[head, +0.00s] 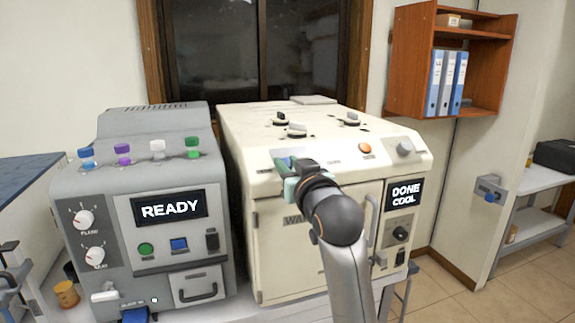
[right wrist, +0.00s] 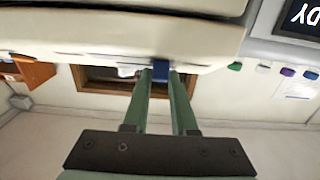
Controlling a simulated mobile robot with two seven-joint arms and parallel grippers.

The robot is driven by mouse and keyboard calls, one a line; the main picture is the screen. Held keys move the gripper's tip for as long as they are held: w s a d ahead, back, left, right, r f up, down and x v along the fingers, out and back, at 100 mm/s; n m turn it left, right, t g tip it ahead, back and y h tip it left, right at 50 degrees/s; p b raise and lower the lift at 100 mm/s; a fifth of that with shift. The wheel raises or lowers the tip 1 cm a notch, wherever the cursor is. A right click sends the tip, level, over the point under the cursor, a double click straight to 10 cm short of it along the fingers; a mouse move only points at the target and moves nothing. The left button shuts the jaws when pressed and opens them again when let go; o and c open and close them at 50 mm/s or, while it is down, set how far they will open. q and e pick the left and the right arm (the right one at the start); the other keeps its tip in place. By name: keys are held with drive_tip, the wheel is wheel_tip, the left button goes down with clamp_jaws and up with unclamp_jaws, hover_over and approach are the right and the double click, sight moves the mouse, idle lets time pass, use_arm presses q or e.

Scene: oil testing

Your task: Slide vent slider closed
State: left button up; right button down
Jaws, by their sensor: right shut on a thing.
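The cream oven-like machine (head: 290,230) stands in the middle of the head view. A blue slider (head: 288,160) sits on its sloping upper front panel, mostly hidden behind my right gripper. My right gripper (head: 294,172) reaches up to that panel from below. In the right wrist view the two green fingers (right wrist: 161,72) are shut on the blue slider knob (right wrist: 161,67), which shows between their tips. How far along its slot the slider stands is hidden. My left gripper does not show.
A grey machine (head: 165,240) with a READY display stands close on the left. The cream machine's DONE COOL display (head: 404,194) and door handle (head: 373,220) are right of my forearm. A wooden shelf (head: 470,33) with binders hangs at upper right.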

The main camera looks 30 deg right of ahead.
drive_tip(key=shift+a, duration=0.25)
drive_tip(key=c, duration=0.7)
unclamp_jaws()
drive_tip(key=shift+b+v, duration=5.15)
drive_tip(key=shift+v, duration=1)
drive_tip(key=shift+f, duration=0.1)
